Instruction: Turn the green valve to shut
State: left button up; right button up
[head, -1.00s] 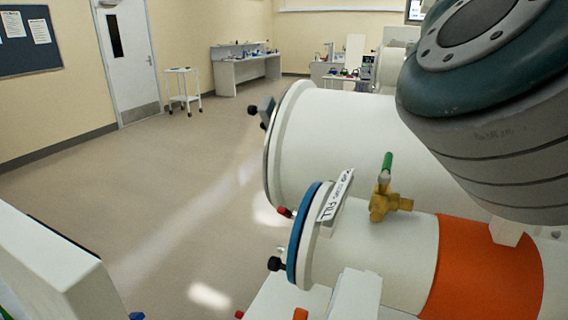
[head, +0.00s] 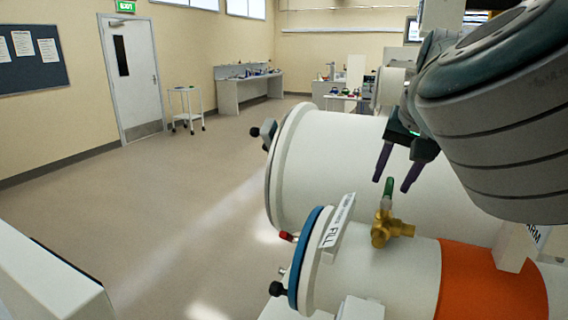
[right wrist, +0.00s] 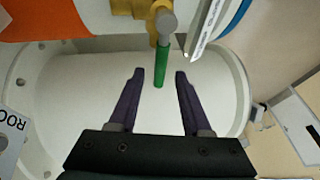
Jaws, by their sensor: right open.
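The green valve handle (head: 388,187) stands up from a brass valve body (head: 390,231) on top of the small white cylinder (head: 400,270). My right gripper (head: 391,188) is open just above the handle, its two dark purple fingers pointing down. In the right wrist view the green handle (right wrist: 160,65) lies between and just beyond the tips of the open fingers (right wrist: 157,75), touching neither as far as I can see. The brass body (right wrist: 152,12) shows at the top there. My left gripper is not in view.
An orange band (head: 490,285) wraps the small cylinder at right. Open floor (head: 150,215) lies to the left.

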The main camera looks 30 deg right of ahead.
grip_shut()
dwell(0.4)
dwell(1.1)
